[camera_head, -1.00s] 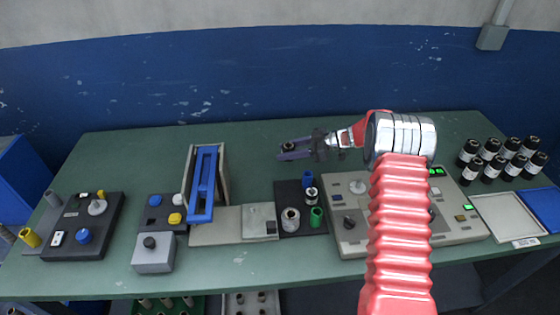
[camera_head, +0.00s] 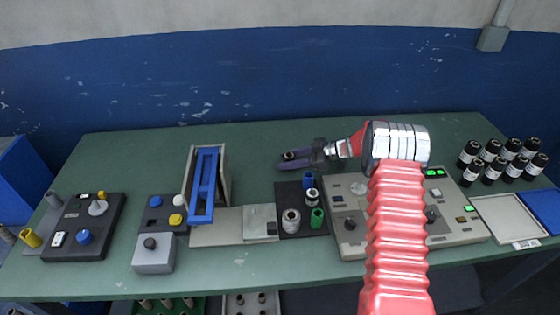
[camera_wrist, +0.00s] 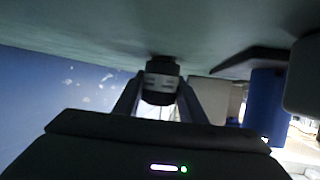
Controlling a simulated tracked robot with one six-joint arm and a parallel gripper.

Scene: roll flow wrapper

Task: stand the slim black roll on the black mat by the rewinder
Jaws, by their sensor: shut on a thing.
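My gripper (camera_head: 292,160) is shut on the slim black roll (camera_wrist: 160,84), with a finger on each side of it. The roll has a pale label band; only its dark top shows in the head view (camera_head: 289,155). In the upside-down wrist view its far end is close to the green tabletop, and I cannot tell whether it touches. The black mat (camera_head: 287,196) lies just in front of my gripper in the head view, left of the grey control panel (camera_head: 347,239). The roll is behind the mat, over bare table.
The mat holds a blue roll (camera_head: 308,181), a small black-and-white roll (camera_head: 311,196), a pale roll (camera_head: 291,221) and a green roll (camera_head: 317,218). The blue one stands nearest my gripper. Several black labelled rolls (camera_head: 490,170) stand at the right. Table behind the mat is clear.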

